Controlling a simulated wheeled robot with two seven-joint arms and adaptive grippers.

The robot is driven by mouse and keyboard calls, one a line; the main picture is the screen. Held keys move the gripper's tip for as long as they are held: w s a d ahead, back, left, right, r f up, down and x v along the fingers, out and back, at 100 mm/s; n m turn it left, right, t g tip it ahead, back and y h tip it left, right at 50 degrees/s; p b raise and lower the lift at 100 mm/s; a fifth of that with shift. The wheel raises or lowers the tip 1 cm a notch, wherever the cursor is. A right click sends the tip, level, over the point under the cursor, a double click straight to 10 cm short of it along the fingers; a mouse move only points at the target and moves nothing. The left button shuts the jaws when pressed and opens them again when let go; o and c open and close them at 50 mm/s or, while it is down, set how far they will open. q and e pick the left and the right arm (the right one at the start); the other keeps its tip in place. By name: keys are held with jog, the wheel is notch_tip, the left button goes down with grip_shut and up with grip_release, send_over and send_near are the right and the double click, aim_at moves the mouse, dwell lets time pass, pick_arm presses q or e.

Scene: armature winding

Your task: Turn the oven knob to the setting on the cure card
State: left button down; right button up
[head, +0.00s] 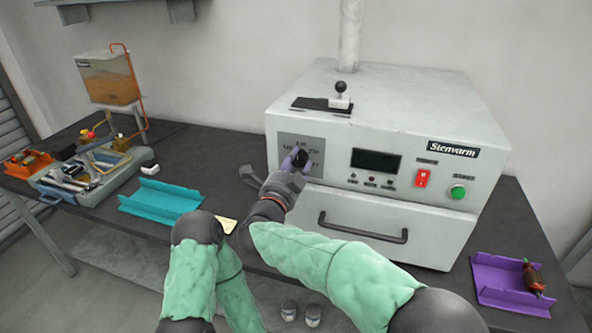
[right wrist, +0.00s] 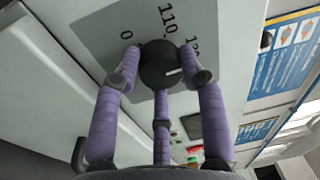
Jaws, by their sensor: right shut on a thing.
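The oven (head: 385,105) is a white box on the dark bench. Its black knob (head: 299,158) sits on a grey dial plate (head: 286,143) at the left of the front panel. In the right wrist view the knob (right wrist: 160,62) carries a short white mark pointing right. The dial figures 0 and 110 show at its upper left and top; another is partly cut off. My right gripper (right wrist: 160,75) has its purple fingers closed around the knob. A small cream card (head: 227,225) lies on the bench, partly covered by my arm. My left gripper cannot be made out.
The oven front has a display (head: 376,160), a red switch (head: 422,178), a green button (head: 458,192) and a drawer handle (head: 362,230). A teal tray (head: 160,198) and a tool tray (head: 85,180) are left; a purple tray (head: 500,280) is right.

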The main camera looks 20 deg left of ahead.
jog(key=shift+d+r+m, duration=0.1)
jog(key=shift+r+m, duration=0.25)
jog(key=shift+m, duration=0.05)
jog(key=o, duration=1.1)
jog(key=shift+w+f, duration=0.1)
jog(key=shift+f, duration=0.05)
jog(key=shift+o, duration=0.2)
jog(key=shift+f, duration=0.15)
jog(key=s, duration=0.7)
jog(key=shift+s+a+f, duration=0.2)
jog(key=shift+s+a, duration=0.05)
jog(key=shift+a, duration=0.05)
